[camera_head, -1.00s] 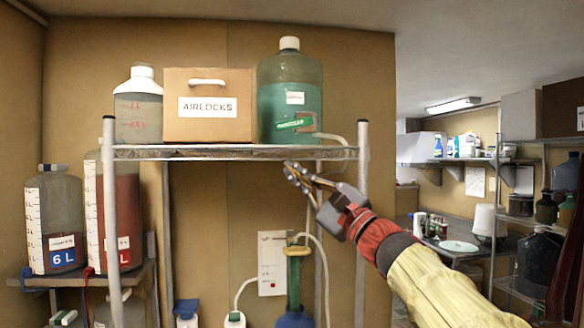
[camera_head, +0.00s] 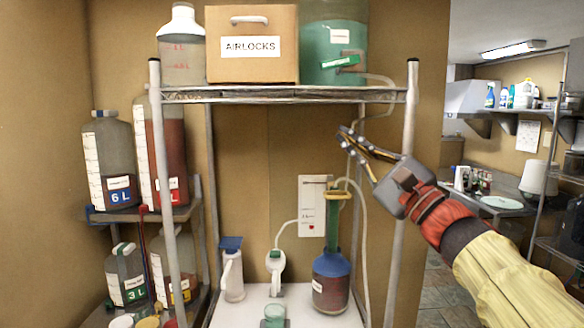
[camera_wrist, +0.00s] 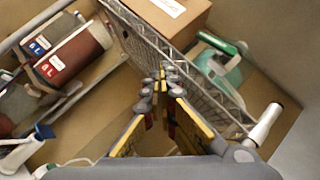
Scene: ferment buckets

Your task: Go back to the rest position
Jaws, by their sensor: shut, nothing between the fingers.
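My gripper (camera_head: 347,136) is shut and empty. In the head view it shows below the right end of the wire shelf (camera_head: 285,95), near the right post. My arm reaches in from the lower right in a cream sleeve. In the wrist view the gripper fingers (camera_wrist: 163,78) come together in front of the shelf's wire edge (camera_wrist: 200,92), and nothing is between them.
On the shelf stand a clear bottle (camera_head: 181,48), the AIRLOCKS box (camera_head: 250,70) and a green jug (camera_head: 333,60) with a tube. Below are a blue-red bottle (camera_head: 331,290) and a white spray bottle (camera_head: 232,275). A 6 L jug (camera_head: 110,160) stands left. Space beneath the shelf's middle is clear.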

